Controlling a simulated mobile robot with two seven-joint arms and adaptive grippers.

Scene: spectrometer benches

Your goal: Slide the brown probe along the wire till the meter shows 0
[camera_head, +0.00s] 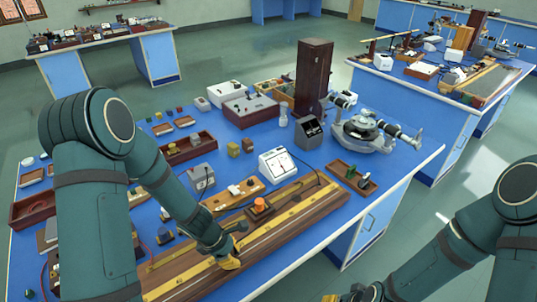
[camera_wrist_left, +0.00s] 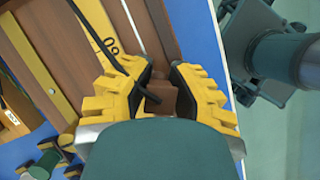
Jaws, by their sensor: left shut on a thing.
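The long wooden wire board (camera_head: 285,232) with yellow scales lies along the bench's front edge. My left gripper (camera_head: 229,262) is low over the board's front side. In the left wrist view, its yellow fingers (camera_wrist_left: 166,88) are shut on the brown probe (camera_wrist_left: 165,100), which shows between them with a black lead running to it. The probe is mostly hidden by the fingers; I cannot tell whether it touches the wire. The white meter (camera_head: 277,166) stands behind the board; its reading is too small to tell. My right gripper (camera_head: 331,298) is only partly in view at the bottom edge.
A brown block with an orange knob (camera_head: 260,205) sits at the board's back edge. A wooden strip (camera_head: 232,194) and a grey box (camera_head: 201,178) stand behind. A tray (camera_head: 352,179) is at the right. The board's right part is clear along its front.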

